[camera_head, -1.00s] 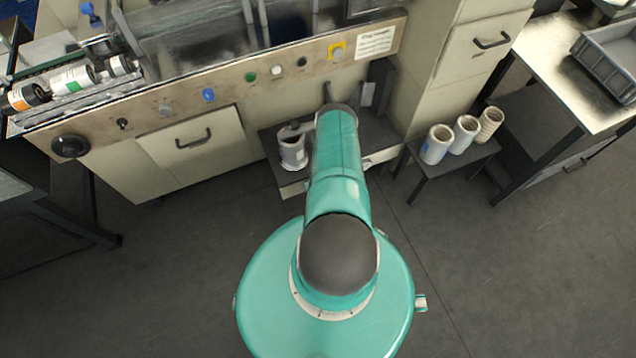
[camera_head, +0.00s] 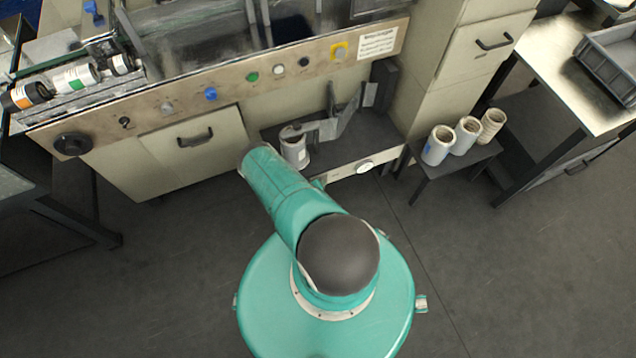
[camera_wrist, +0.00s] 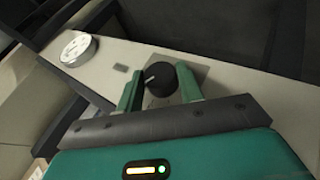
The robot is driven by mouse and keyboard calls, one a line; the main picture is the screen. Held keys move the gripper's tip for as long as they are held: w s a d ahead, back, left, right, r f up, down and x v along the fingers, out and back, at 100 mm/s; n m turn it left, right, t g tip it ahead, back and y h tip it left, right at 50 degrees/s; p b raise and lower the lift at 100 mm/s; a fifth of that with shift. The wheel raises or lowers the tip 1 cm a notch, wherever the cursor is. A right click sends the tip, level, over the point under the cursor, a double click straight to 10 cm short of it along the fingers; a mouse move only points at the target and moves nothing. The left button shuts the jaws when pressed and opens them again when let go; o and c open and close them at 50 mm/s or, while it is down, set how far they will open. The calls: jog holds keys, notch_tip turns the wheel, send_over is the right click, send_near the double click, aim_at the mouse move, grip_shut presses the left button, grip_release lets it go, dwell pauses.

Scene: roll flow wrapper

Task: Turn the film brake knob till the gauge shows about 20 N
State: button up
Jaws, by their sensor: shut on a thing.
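The black film brake knob (camera_wrist: 161,79) is in the wrist view, on a pale panel, with a light pointer mark on its face. My gripper (camera_wrist: 160,84) has its green fingers on both sides of the knob and is shut on it. The round white gauge (camera_wrist: 78,49) is on the same pale panel, up and left of the knob; its reading is too small to make out. The gauge also shows in the head view (camera_head: 365,167), on the front of the low unit. In the head view my arm hides the knob and my gripper.
A roll (camera_head: 294,149) with film running from it stands on the low dark shelf (camera_head: 375,135). The machine's control panel (camera_head: 225,80) with coloured buttons runs above. Several pale rolls (camera_head: 438,145) stand on a small stool at right. The floor at right is clear.

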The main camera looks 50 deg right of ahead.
jog(key=shift+h, duration=0.4)
jog(key=o, duration=1)
jog(key=v, duration=1.3)
jog(key=shift+w+a+r, duration=0.15)
jog(key=shift+a+r, duration=0.1)
jog(key=shift+r, duration=0.05)
